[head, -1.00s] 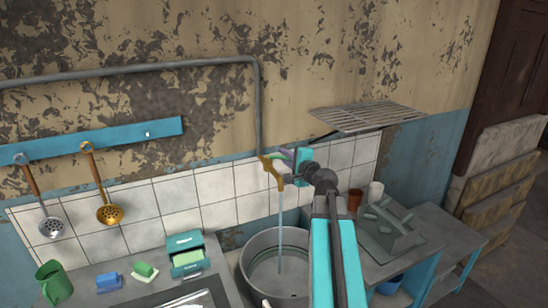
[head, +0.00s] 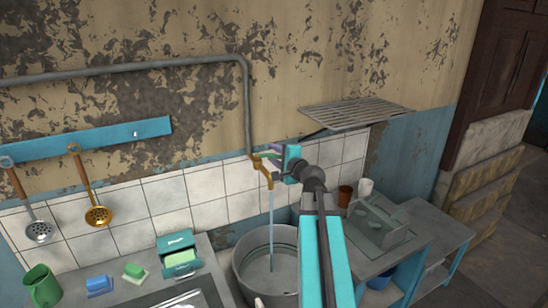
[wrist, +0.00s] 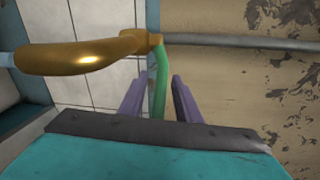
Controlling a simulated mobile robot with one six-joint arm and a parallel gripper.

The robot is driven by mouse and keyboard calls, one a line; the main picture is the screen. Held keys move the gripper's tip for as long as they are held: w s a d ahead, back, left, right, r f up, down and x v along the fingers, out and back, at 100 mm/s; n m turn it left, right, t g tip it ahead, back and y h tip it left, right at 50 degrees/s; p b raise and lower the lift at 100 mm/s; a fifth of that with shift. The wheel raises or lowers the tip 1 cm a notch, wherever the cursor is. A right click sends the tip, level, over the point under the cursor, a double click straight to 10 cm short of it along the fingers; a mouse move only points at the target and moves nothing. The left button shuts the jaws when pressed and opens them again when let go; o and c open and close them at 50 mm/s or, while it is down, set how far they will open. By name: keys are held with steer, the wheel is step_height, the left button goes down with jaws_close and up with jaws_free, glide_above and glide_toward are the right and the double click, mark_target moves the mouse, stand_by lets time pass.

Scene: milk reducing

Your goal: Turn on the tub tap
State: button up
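The brass tub tap (head: 260,172) sits on the wall pipe above a round grey metal tub (head: 246,281). A stream of water (head: 271,222) runs from its spout down into the tub. The tap's green handle (wrist: 161,85) shows in the wrist view, with the brass spout (wrist: 80,55) to its left. My gripper (wrist: 158,92) is at the handle, one purple finger on each side. The fingers are apart, with small gaps beside the handle. In the head view my gripper (head: 276,152) is just right of the tap and partly hides the handle.
A metal rack (head: 355,115) juts from the wall to the right of my gripper. A grey caddy (head: 380,222) and cups stand on the right counter. A teal box (head: 178,250), sponges and a green mug (head: 42,286) are on the left counter.

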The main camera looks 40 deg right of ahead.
steer(key=shift+s, duration=0.1)
steer(key=s+b, duration=0.1)
steer(key=s, duration=0.1)
steer(key=s+b, duration=0.1)
steer(key=s, duration=0.1)
steer(key=s+b, duration=0.1)
steer(key=shift+s+a+r, duration=0.25)
steer(key=shift+s+a, duration=0.15)
steer(key=shift+b, duration=0.4)
steer(key=s+b, duration=0.2)
steer(key=b, duration=0.4)
steer(key=shift+s+a+r+b, duration=0.15)
steer(key=shift+b, duration=0.15)
steer(key=s+b, duration=0.1)
steer(key=b, duration=0.1)
steer(key=s+b, duration=0.2)
steer(key=s+r+b, duration=0.1)
steer(key=s+b, duration=0.1)
steer(key=b, duration=0.1)
steer(key=shift+s+a, duration=0.1)
steer(key=shift+a, duration=0.3)
